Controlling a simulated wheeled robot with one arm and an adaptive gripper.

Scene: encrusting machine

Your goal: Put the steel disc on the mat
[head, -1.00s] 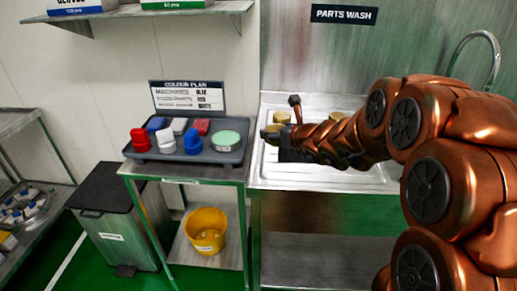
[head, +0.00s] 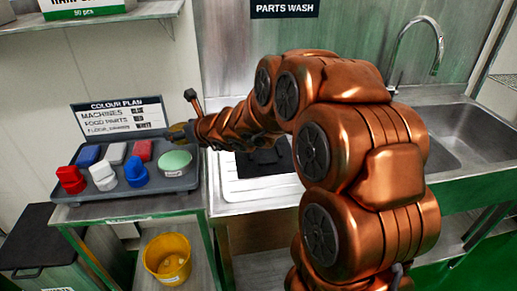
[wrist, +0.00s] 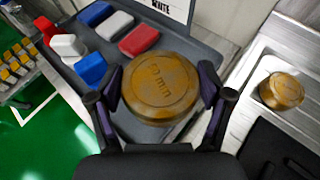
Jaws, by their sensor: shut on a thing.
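My gripper (wrist: 160,95) is shut on a round disc (wrist: 160,88), stained brown-yellow with raised lettering on top. One finger lies on each side of it. A second brown-yellow disc (wrist: 282,91) sits on the steel drainboard. The black mat (head: 265,158) lies on the drainboard, partly behind my arm; its corner shows in the wrist view (wrist: 270,150). No disc looks plainly steel-coloured.
A sink (head: 450,135) with a tap is at right. A yellow bucket (head: 167,258) is on the lower shelf.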

